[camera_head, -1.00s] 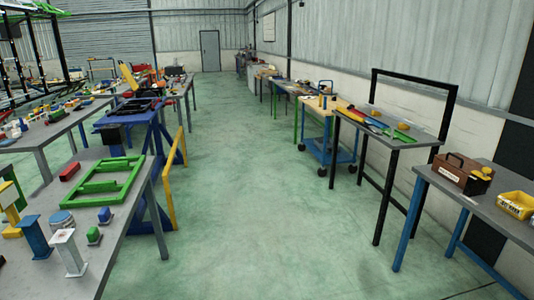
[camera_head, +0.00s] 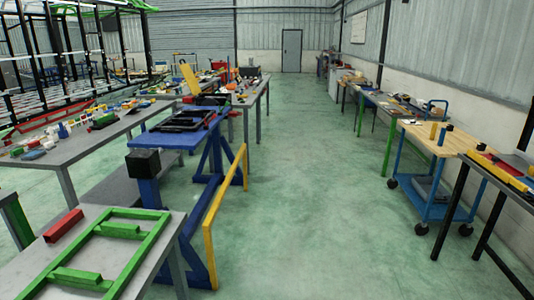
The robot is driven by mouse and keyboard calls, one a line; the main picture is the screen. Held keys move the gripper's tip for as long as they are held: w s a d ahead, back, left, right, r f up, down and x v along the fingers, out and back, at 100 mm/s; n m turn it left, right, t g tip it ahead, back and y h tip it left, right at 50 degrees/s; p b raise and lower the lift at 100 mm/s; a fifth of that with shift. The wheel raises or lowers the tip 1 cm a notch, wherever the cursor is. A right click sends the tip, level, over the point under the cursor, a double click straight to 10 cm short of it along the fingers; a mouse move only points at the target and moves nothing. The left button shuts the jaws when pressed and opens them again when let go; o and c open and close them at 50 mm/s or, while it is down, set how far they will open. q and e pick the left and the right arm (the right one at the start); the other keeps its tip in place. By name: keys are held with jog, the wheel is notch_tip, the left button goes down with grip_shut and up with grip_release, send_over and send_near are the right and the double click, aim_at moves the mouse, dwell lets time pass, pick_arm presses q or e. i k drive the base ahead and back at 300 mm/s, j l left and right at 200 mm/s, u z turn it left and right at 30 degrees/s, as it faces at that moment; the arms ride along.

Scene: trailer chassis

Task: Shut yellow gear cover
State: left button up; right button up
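A yellow panel (camera_head: 189,78) stands tilted up behind the blue machine stand, left of the middle in the head view. It may be the yellow gear cover in a raised position, but it is too small and far to be sure. Dark frame-like parts (camera_head: 188,121) lie on the top of the blue stand (camera_head: 165,141) in front of it. Neither of my grippers shows in the head view.
A yellow rail (camera_head: 210,240) sticks out from the blue stand into the aisle. A grey table with a green frame (camera_head: 150,240) is near at left. A wheeled cart (camera_head: 443,140) and other benches line the right. The green floor aisle (camera_head: 310,190) between is clear.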

aim_at(194, 87)
jog(key=i, duration=1.3)
jog(key=i+z, duration=0.1)
jog(key=i, duration=2.45)
jog(key=i+u, duration=0.1)
jog(key=i, duration=1.2)
